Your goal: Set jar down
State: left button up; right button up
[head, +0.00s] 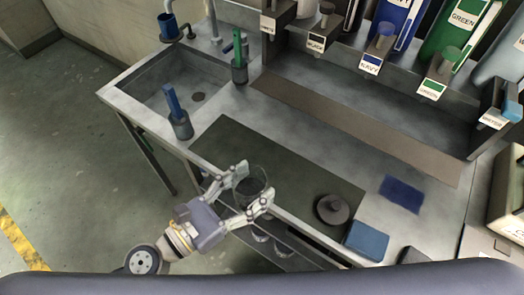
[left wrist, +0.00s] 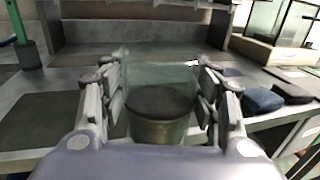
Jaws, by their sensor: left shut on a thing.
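A clear glass jar with dark contents (head: 249,187) is between the fingers of my left gripper (head: 249,190), near the front edge of the dark mat (head: 290,165). In the left wrist view, the jar (left wrist: 158,105) is upright, with the fingers of my left gripper (left wrist: 160,100) shut on its two sides. I cannot tell whether the jar's base touches the mat. My right gripper is in neither view.
A round dark lid-like object (head: 332,209) lies on the mat's right part. A blue block (head: 366,241) and a dark blue cloth (head: 402,194) lie to the right. A sink (head: 190,90) and holders (head: 181,125) are at left. Labelled dispensers (head: 372,62) line the back.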

pick_arm(q)
jog(key=shift+w+d+f+p, duration=0.25)
jog(key=shift+w+f, duration=0.5)
jog(key=shift+w, duration=1.5)
jog(key=shift+w+d+f+p, duration=0.1)
jog(key=shift+w+d+f, duration=0.45)
jog(key=shift+w, duration=1.65)
jog(key=shift+w+f+p, duration=0.2)
jog(key=shift+w+f, duration=0.8)
jog(key=shift+w, duration=1.25)
jog(key=shift+f, duration=0.2)
jog(key=o, duration=1.5)
jog(key=shift+r, duration=0.1)
